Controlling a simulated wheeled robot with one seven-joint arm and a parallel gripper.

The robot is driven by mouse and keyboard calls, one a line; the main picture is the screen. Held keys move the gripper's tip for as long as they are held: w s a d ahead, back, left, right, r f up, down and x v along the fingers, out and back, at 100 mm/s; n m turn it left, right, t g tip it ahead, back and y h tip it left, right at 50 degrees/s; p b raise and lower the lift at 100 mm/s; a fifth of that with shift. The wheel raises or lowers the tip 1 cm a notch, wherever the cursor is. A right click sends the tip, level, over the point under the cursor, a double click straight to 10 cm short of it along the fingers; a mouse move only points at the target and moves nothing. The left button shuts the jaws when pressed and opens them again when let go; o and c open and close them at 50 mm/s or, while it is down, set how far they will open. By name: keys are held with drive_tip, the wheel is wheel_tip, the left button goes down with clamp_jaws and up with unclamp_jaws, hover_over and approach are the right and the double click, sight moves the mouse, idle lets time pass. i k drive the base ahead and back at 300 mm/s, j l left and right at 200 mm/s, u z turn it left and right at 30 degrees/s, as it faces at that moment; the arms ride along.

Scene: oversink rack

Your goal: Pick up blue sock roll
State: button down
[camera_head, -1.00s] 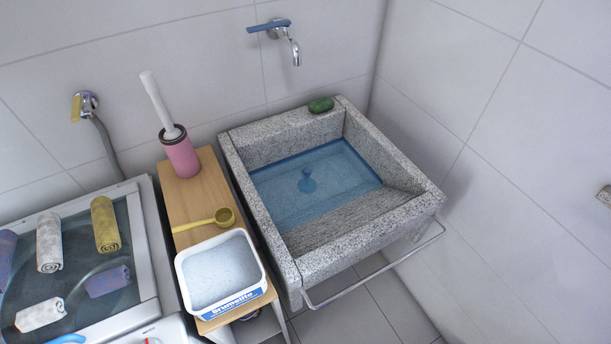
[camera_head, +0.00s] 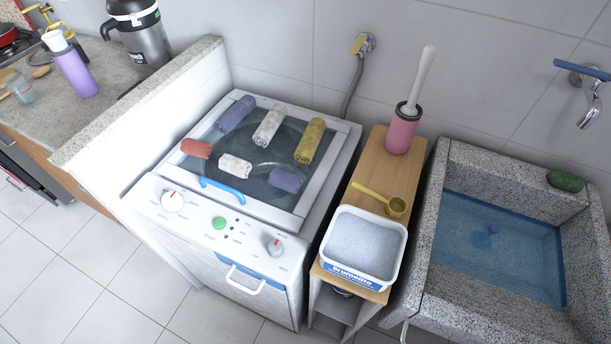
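Several rolled cloths lie on the dark glass lid (camera_head: 258,197) of a white washing machine. Two are blue-violet: a longer roll (camera_head: 236,114) at the back left of the lid, and a shorter roll (camera_head: 287,180) at the front right. I cannot tell for certain which of these is the blue sock roll. Near them are a white-grey roll (camera_head: 269,126), a yellow roll (camera_head: 309,141), a red-brown roll (camera_head: 196,148) and a small white roll (camera_head: 235,167). The rolls lie apart from each other. My gripper is not in view.
A wooden stand (camera_head: 371,163) right of the machine holds a pink brush holder (camera_head: 402,131), a yellow scoop (camera_head: 394,206) and a white powder tub (camera_head: 365,246). A stone sink (camera_head: 433,222) is at right. A counter wall (camera_head: 140,100) borders the machine's left. Floor is clear at front left.

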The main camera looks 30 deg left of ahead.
sight(279, 178)
drive_tip(key=j+u, duration=0.35)
drive_tip(key=j, duration=1.5)
drive_tip(key=k, duration=0.05)
